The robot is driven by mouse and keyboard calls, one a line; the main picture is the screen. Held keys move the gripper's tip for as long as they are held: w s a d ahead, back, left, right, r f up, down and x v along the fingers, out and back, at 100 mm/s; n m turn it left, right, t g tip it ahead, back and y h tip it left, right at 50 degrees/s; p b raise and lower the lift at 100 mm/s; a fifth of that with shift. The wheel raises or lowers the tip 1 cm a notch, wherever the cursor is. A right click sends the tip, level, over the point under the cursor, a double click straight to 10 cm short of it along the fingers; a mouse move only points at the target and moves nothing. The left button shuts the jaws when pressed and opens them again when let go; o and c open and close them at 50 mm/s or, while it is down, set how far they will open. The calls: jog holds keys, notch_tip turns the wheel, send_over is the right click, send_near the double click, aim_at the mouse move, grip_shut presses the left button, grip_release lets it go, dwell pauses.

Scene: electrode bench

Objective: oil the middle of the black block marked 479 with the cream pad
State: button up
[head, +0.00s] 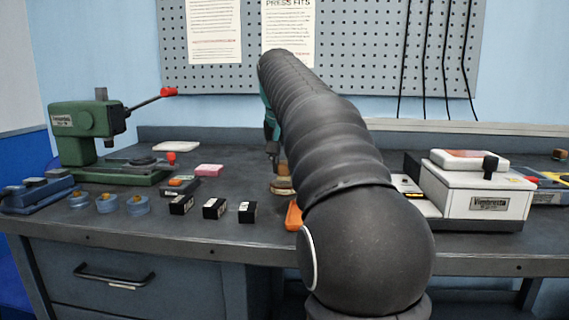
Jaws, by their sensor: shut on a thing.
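Three small black blocks with white labels stand in a row near the bench's front edge: a left one (181,205), a middle one (214,209) and a right one (247,212). The labels are too small to read, so I cannot tell which is 479. My gripper (276,158) is partly hidden behind my arm, behind and right of the blocks. It is shut on a cream-tan pad (282,186) with a brownish grip on top. I cannot tell whether the pad's underside touches the bench.
A green press (85,130) with a red-tipped lever stands at left. Blue-grey round pieces (107,203), a pink block (208,170) and a pale flat piece (176,147) lie nearby. An orange item (294,215) is beside my arm. A white machine (478,190) stands at right.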

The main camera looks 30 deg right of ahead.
aim_at(284, 161)
jog(key=shift+f, duration=0.6)
dwell(1.8)
jog(key=shift+r+p, duration=0.8)
jog(key=shift+r, duration=2.8)
